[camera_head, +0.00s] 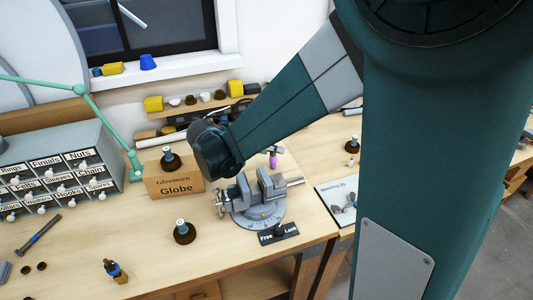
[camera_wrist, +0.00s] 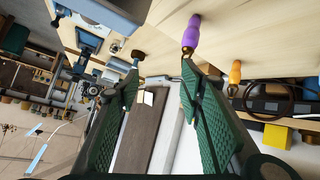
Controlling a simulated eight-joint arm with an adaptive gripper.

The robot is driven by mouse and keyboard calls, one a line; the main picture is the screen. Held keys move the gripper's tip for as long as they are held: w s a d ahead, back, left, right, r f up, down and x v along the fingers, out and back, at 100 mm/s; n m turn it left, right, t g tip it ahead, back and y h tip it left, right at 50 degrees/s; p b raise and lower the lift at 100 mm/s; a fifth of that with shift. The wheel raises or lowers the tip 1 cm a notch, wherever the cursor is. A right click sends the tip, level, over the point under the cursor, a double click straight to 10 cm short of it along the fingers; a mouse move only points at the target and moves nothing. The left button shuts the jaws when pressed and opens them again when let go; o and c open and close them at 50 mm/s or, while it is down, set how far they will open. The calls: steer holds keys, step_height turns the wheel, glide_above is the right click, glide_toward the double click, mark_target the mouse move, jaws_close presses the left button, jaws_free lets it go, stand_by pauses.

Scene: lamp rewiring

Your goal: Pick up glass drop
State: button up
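I cannot make out a glass drop for certain in either view. My gripper (camera_wrist: 161,72) shows in the wrist view with its two green ribbed fingers spread apart. I see nothing clearly held between them. A small pale patch (camera_wrist: 148,97) shows between the fingers, but I cannot tell what it is. A purple-handled tool (camera_wrist: 191,32) lies beyond the right fingertip. In the head view my arm reaches over the bench behind the vise, and most of the gripper is hidden. The purple handle (camera_head: 273,160) shows there just behind the vise.
A grey vise (camera_head: 254,200) stands mid-bench, with a Free/Lock plate (camera_head: 278,233) in front. A Globe box (camera_head: 174,182) and a labelled drawer cabinet (camera_head: 58,172) are at left. A green lamp arm (camera_head: 110,125) rises beside them.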

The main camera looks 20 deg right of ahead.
mark_target(273, 158)
steer(key=w+a+f+m+h, duration=0.2)
steer(key=w+f+m+h, duration=0.1)
steer(key=w+f, duration=0.1)
steer(key=shift+w+a+m+b, duration=0.15)
steer(key=shift+a+m+b, duration=0.15)
steer(key=shift+a, duration=0.05)
stand_by(0.4)
steer(key=shift+x, duration=1.3)
steer(key=shift+d, duration=0.1)
steer(key=shift+b+x, duration=0.45)
steer(key=shift+x, duration=2.1)
jaws_close()
